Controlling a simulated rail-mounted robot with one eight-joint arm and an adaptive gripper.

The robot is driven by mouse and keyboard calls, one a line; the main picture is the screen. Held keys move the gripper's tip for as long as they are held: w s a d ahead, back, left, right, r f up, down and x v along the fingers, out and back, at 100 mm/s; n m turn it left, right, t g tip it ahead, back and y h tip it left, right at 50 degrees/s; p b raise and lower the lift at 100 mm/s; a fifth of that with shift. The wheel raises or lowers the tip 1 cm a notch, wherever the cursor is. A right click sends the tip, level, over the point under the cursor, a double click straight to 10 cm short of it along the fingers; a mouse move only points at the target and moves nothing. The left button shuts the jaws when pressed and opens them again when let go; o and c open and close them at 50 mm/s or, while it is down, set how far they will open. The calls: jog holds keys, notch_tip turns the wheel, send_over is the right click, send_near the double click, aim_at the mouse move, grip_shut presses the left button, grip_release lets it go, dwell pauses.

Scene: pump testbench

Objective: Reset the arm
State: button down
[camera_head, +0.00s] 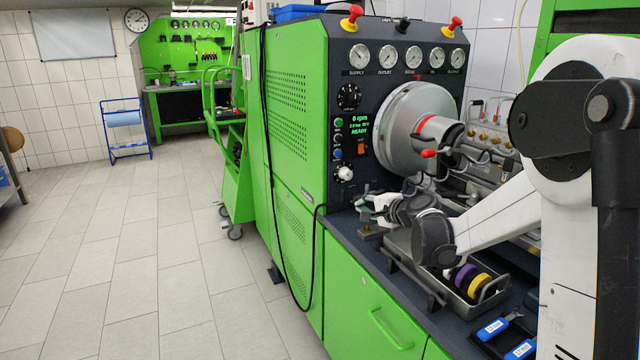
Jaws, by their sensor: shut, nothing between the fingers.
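My arm reaches in from the right edge, its white forearm running down and left over the bench. My gripper (378,205) is at the end of it, in front of the control panel and left of the large silver disc (412,128). It is small in this view and partly mixed with the metal parts behind it. It is shut, with nothing seen between the fingers.
The green pump testbench (297,130) has gauges and a lit display (359,124). Below my wrist, a grey tray (436,284) holds purple and yellow rings (479,286). Blue-handled tools (493,328) lie at the front right. The tiled floor (140,250) at left is clear.

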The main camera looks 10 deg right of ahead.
jog(key=s+a+r+n+g+h, duration=0.1)
jog(key=s+a+r+n+g, duration=0.2)
jog(key=s, duration=0.8)
jog(key=s+a+r+n+g+h, duration=0.1)
jog(key=s+a+r+n, duration=0.25)
jog(key=s, duration=0.75)
jog(key=s+d+f+n+g+h, duration=0.1)
jog(key=s+d+f+n, duration=0.1)
jog(key=s, duration=0.9)
jog(key=s+d+f+n+g+h+p, duration=0.1)
jog(key=s+d+f+n+h, duration=0.1)
jog(key=s, duration=1)
jog(key=shift+f+n+h, duration=0.3)
jog(key=shift+f+n, duration=0.15)
jog(key=shift+n, duration=0.7)
